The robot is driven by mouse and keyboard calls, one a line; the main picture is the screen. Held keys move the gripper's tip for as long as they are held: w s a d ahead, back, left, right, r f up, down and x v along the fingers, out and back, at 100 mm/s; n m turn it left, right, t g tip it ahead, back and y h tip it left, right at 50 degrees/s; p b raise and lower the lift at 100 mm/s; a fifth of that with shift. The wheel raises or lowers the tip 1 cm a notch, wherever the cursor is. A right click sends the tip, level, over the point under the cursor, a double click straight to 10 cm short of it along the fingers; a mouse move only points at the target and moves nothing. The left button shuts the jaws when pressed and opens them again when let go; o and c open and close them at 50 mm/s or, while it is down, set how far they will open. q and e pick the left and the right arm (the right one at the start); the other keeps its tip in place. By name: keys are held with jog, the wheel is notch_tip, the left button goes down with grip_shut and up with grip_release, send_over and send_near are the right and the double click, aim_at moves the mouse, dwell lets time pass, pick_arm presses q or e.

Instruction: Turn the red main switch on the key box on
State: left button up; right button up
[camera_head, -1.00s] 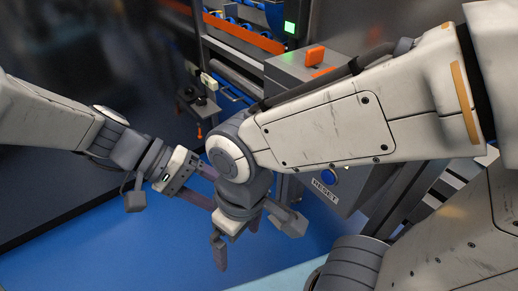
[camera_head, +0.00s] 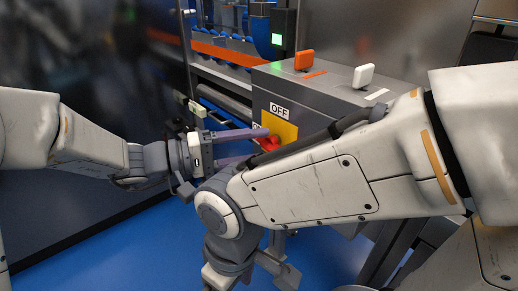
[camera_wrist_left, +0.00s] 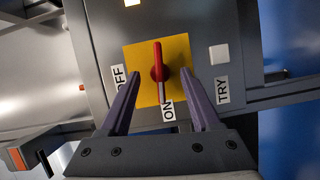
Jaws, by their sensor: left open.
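The red main switch (camera_head: 268,144) sits on a yellow plate (camera_head: 280,128) on the side of the grey key box (camera_head: 315,92). In the left wrist view the red handle (camera_wrist_left: 157,62) lies upright in the picture, its pale end toward the ON label (camera_wrist_left: 168,110). The OFF label (camera_wrist_left: 119,78) is left and TRY (camera_wrist_left: 222,90) right. My left gripper (camera_head: 260,144) is open, its purple fingers on either side of the handle; I cannot tell if they touch it. My right gripper (camera_head: 228,272) hangs low, fingers cut off by the frame.
An orange switch (camera_head: 304,59) and a white one (camera_head: 364,75) stand on top of the box. My right arm crosses in front and hides its lower part. A rack with blue items (camera_head: 230,45) stands behind. Blue floor (camera_head: 130,240) is free at lower left.

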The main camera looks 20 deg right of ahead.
pick_arm(q)
jog(key=shift+d, duration=0.7)
grip_shut()
jog(key=shift+n+b, duration=0.55)
jog(key=shift+n, duration=0.05)
grip_release()
